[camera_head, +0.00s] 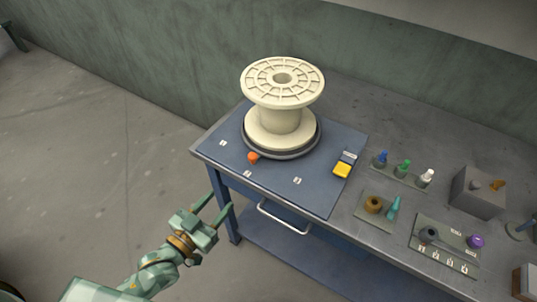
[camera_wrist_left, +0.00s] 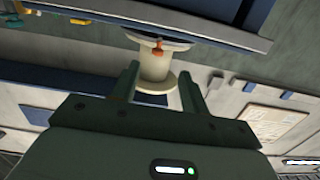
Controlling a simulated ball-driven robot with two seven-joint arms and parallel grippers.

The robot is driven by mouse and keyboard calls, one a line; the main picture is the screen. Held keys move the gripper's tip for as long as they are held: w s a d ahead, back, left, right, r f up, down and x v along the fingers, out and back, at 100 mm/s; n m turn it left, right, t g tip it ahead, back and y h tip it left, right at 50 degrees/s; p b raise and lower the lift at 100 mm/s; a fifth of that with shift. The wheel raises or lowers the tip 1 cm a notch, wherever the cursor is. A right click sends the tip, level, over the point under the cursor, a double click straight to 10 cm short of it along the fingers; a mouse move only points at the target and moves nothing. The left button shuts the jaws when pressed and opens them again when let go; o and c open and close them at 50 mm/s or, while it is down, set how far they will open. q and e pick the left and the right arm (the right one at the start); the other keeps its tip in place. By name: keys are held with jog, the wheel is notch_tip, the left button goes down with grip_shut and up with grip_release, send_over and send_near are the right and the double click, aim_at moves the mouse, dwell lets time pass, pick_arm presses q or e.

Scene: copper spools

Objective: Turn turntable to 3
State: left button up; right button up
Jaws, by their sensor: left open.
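The turntable (camera_head: 312,148) is a dark grey disc on a blue mat, with a cream spool (camera_head: 281,119) standing upright on it. An orange knob (camera_head: 253,157) sticks out at its front-left rim, nearest the middle one of three small white labels (camera_head: 247,173); their figures are too small to read. My left gripper (camera_head: 221,202) is open and empty, off the bench's front-left edge, apart from the knob. In the left wrist view the spool (camera_wrist_left: 155,68) and orange knob (camera_wrist_left: 158,48) appear upside down beyond the open fingers (camera_wrist_left: 158,76). My right gripper is not in view.
A yellow block (camera_head: 342,171) lies on the mat right of the turntable. A metal handle (camera_head: 283,218) juts from the bench front.

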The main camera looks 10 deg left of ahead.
aim_at(250, 160)
pick_arm(q)
jog(key=shift+t, duration=0.3)
jog(key=b+x, duration=0.1)
jog(key=x, duration=0.9)
jog(key=r+b+x, duration=0.1)
jog(key=x, duration=0.4)
jog(key=shift+w+d+r+b, duration=0.1)
jog(key=shift+w+d+b, duration=0.05)
jog(key=shift+w+b, duration=0.15)
jog(key=shift+w+d, duration=0.2)
jog(key=shift+w, duration=0.25)
jog(key=shift+r, duration=0.1)
